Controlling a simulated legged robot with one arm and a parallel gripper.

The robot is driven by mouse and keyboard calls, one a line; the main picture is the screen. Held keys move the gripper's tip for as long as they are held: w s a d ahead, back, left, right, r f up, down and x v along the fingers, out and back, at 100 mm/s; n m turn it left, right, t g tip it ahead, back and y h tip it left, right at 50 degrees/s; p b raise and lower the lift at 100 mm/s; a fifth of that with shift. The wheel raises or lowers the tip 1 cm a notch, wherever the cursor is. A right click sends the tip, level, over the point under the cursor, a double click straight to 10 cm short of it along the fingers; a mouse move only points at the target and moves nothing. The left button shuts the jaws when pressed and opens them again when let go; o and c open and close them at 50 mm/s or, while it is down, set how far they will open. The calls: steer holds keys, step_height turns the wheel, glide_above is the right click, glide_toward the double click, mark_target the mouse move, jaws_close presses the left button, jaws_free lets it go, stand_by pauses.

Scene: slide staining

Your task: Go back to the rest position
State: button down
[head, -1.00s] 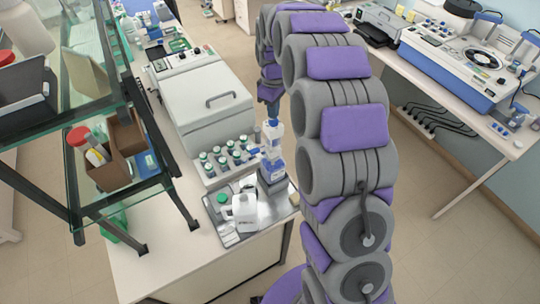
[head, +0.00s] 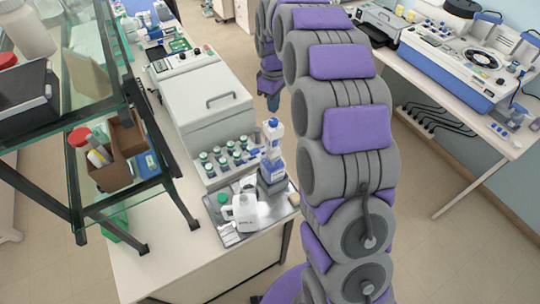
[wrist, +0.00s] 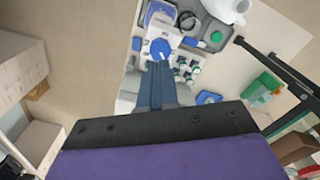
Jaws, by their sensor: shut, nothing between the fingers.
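My gripper (wrist: 158,68) shows in the wrist view as two dark blue fingers side by side with nothing between them. It is shut and empty. In the head view its end (head: 273,101) hangs beyond the bend of my arm, partly hidden, right of the grey box-shaped machine. A clear bottle with a blue label (head: 272,170) stands on the bench below it, apart from the fingers. In the wrist view the bottle's blue and white top (wrist: 160,47) lies just past the fingertips in the picture.
A metal tray (head: 225,236) holds a white jug (head: 244,212). A rack of several green-capped bottles (head: 210,176) stands behind it, before the grey machine (head: 205,105). A glass shelf (head: 160,185) rises at left. Another bench (head: 480,125) stands at right, with open floor between.

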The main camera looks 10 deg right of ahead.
steer(key=shift+r, duration=1.05)
steer(key=s+f+m+b, duration=0.3)
steer(key=s+f+b, duration=0.3)
steer(key=s, duration=0.8)
steer(key=s+f+m+g+b, duration=0.1)
steer(key=s+f+m+b, duration=0.2)
steer(key=s, duration=1.1)
steer(key=s+f+m+b, duration=0.3)
steer(key=s+f+b, duration=0.6)
steer(key=s, duration=0.5)
steer(key=shift+m+g+b, duration=0.3)
steer(key=shift+g+b, duration=0.1)
steer(key=shift+b, duration=0.7)
steer(key=c, duration=1.9)
jaws_free()
